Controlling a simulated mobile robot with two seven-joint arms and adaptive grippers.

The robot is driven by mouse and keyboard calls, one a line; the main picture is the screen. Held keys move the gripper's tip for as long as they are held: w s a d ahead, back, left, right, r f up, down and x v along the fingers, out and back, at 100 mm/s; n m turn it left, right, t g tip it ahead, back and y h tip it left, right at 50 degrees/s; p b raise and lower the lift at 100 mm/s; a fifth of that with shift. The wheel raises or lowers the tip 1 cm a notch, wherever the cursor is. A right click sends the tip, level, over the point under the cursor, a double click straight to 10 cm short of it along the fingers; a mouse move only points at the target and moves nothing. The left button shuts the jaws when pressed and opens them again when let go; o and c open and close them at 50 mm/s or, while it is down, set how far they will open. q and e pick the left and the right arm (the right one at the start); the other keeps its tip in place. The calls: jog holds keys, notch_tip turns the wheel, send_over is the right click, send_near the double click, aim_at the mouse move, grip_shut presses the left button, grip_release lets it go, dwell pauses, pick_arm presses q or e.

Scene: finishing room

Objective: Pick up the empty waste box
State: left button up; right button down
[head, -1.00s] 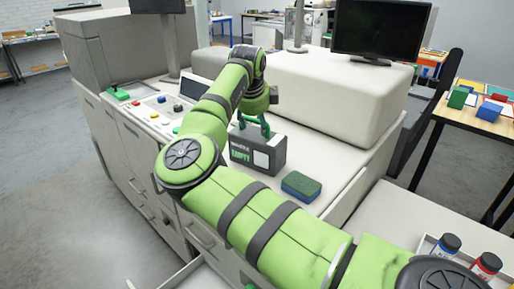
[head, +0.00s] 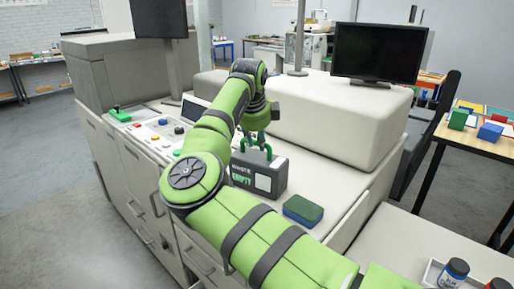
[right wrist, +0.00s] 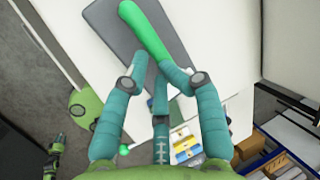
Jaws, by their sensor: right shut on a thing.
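The waste box (head: 239,179) is a dark grey box with a white label, green lettering reading EMPTY and a green handle. It stands upright at the counter in the head view, behind the bend of my right arm. In the right wrist view its grey top (right wrist: 108,25) and bright green handle (right wrist: 147,28) show. My right gripper (right wrist: 154,62) is shut on the handle, with its teal fingers at the handle's near end. In the head view the right gripper (head: 258,140) is just above the box, partly hidden. I cannot tell if the box is clear of the counter.
A green and blue sponge-like block (head: 303,209) lies just right of the box. A raised white housing (head: 340,125) and a monitor (head: 380,52) stand behind. A control panel (head: 168,125) with buttons is at left. Bottles (head: 453,272) stand in a tray at lower right.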

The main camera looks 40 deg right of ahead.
notch_tip(320, 180, up, 14)
notch_tip(320, 180, up, 12)
jog(key=f+p, duration=0.1)
jog(key=p, duration=0.5)
send_over(258, 159)
jog(key=shift+w+r, duration=0.15)
jog(key=shift+r, duration=0.1)
jog(key=shift+c, duration=2)
grip_release()
